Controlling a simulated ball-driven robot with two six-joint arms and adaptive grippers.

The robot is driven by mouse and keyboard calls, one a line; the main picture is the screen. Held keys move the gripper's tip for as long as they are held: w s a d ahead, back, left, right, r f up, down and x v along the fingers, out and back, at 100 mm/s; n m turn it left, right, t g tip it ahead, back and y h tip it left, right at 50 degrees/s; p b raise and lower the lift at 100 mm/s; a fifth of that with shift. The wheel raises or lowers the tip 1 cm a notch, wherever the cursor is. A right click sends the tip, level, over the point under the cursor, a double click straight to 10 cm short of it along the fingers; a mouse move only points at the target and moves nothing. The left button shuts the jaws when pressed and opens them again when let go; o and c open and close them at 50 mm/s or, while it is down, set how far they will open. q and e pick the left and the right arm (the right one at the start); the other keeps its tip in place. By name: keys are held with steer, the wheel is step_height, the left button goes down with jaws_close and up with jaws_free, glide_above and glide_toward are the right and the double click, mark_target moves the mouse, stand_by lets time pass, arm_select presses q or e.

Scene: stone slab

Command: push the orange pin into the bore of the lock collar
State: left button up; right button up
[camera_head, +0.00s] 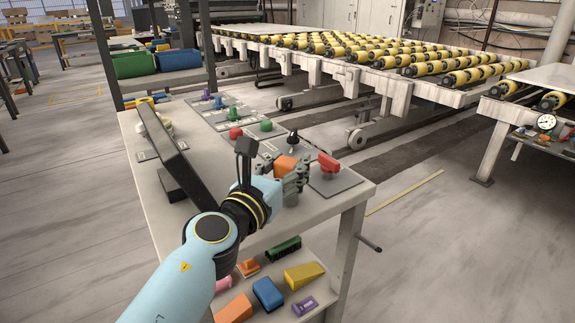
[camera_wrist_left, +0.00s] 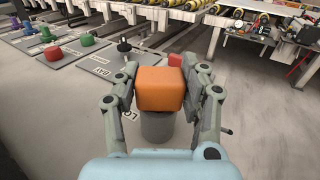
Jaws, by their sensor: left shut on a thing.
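My left gripper (camera_head: 293,172) is over the near right part of the table top. Its fingers are shut on the orange pin (camera_wrist_left: 160,88), one finger on each side of its block-like head. The orange pin also shows in the head view (camera_head: 285,164), partly hidden by the fingers. Directly below the orange head, a grey cylinder (camera_wrist_left: 157,127) shows in the left wrist view. I cannot tell whether this is the lock collar or part of the pin. The bore is not visible. My right gripper is not in view.
A red handle (camera_head: 328,162) on a grey plate (camera_head: 336,182) is close to the right of the gripper. A black knob (camera_head: 293,138) and coloured knobs on plates stand behind. The table's right edge is near.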

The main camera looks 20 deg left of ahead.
arm_select(q)
steer(key=shift+f, duration=0.15)
steer(key=o, duration=1.4)
steer(key=s, duration=0.4)
steer(key=s+a, duration=0.1)
steer(key=s, duration=0.7)
steer(key=shift+a, duration=0.3)
